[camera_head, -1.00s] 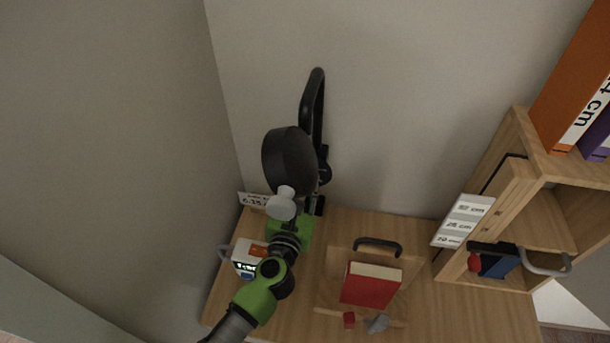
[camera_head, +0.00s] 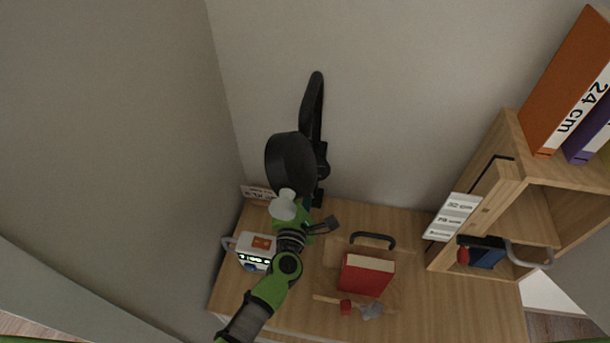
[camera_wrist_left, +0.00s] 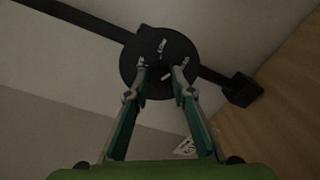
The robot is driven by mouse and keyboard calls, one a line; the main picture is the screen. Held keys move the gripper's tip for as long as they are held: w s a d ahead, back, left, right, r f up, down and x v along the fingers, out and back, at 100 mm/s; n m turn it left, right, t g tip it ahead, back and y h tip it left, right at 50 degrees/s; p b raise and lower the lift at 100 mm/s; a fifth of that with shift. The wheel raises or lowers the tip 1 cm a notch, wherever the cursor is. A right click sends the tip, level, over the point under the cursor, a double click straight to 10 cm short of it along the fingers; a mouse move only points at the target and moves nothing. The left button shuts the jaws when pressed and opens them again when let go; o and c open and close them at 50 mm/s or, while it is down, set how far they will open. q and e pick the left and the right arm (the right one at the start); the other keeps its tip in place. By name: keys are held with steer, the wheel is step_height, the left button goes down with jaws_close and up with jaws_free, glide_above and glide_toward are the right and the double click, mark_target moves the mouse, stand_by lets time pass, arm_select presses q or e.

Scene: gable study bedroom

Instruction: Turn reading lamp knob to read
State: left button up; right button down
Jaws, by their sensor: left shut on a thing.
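The black reading lamp (camera_head: 291,160) hangs from a bent black arm on the wall in the head view. In the left wrist view I see its round face (camera_wrist_left: 181,50) with small white marks around the centre. The lamp knob (camera_wrist_left: 158,70) is at the centre of that face, dark and partly hidden by the fingers. My left gripper (camera_wrist_left: 158,71) points up at the face from below, with its fingertips shut on the knob. In the head view its fingers are mostly hidden by the lamp and wrist. My right gripper is out of view.
A white device with a display (camera_head: 254,252) stands left of my arm. A wooden shelf (camera_head: 510,180) stands at the right. The sloping wall is close at left.

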arm_select(q)
steer(key=shift+m+p, duration=0.4)
steer(key=shift+m, duration=1.8)
steer(key=o, duration=1.1)
steer(key=shift+s, duration=0.1)
steer(key=s+a, duration=0.1)
steer(key=s, duration=1)
steer(key=shift+s+a+r, duration=0.2)
steer(key=shift+s+a, duration=0.1)
steer(key=shift+a, duration=0.05)
steer(key=shift+s+f, duration=0.1)
